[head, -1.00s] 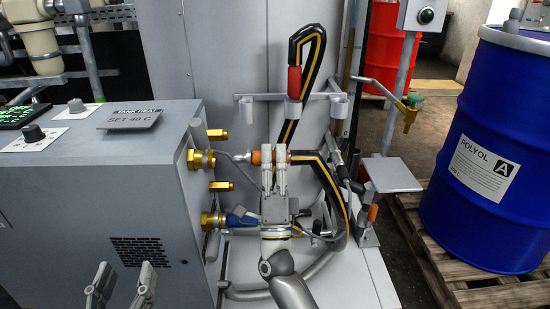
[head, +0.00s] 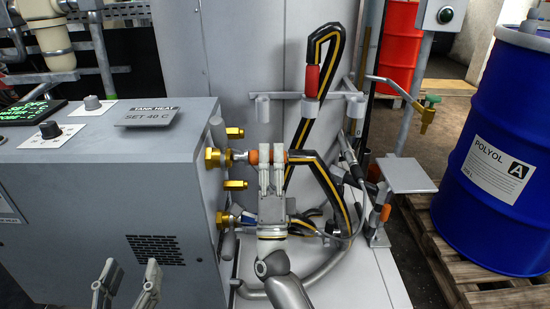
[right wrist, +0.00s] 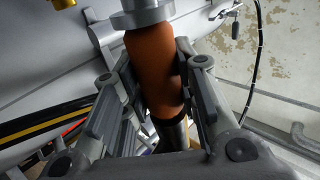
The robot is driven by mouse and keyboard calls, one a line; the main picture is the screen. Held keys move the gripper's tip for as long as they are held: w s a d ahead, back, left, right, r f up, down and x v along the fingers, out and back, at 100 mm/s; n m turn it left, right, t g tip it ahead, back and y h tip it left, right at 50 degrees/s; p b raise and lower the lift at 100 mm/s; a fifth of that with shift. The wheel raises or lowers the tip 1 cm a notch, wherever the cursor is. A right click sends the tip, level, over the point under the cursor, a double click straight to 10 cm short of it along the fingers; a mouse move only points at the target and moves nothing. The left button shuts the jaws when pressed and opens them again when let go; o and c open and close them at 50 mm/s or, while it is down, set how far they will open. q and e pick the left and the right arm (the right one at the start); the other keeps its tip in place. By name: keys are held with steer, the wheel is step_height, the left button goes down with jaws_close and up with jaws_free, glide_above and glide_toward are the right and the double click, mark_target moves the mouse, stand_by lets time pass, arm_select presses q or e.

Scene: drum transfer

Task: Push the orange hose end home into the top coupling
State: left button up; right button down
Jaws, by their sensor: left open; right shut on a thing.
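The orange hose end (head: 252,157) is level with the top coupling (head: 213,158), a brass fitting on the grey cabinet's side. Its metal tip points left at the coupling and looks close to or touching it; I cannot tell how deep it sits. Some orange sleeve shows between tip and fingers. My right gripper (head: 271,153) is shut on the orange hose end. In the right wrist view the orange sleeve (right wrist: 153,65) is between the fingers, with a metal collar at its top. My left gripper (head: 131,268) is open and empty in front of the cabinet.
The grey cabinet (head: 90,190) fills the left. Below the top coupling are a smaller brass fitting (head: 235,185) and a lower brass coupling (head: 224,219). A red-sleeved hose (head: 312,81) hangs on the rack behind. A blue drum (head: 500,150) stands on a pallet at right.

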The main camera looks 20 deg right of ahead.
mark_target(256, 161)
steer(key=shift+a+r, duration=0.1)
steer(key=shift+a, duration=0.05)
steer(key=shift+w+a, duration=0.2)
steer(key=shift+a, duration=0.45)
steer(key=shift+w+a, duration=0.15)
steer(key=shift+a, duration=0.5)
steer(key=c, duration=1.1)
jaws_free()
steer(key=shift+a, duration=0.15)
steer(key=shift+o, duration=0.2)
steer(key=shift+f, duration=0.25)
steer(key=v, duration=1.1)
steer(key=shift+s, duration=0.3)
steer(key=shift+f, duration=0.15)
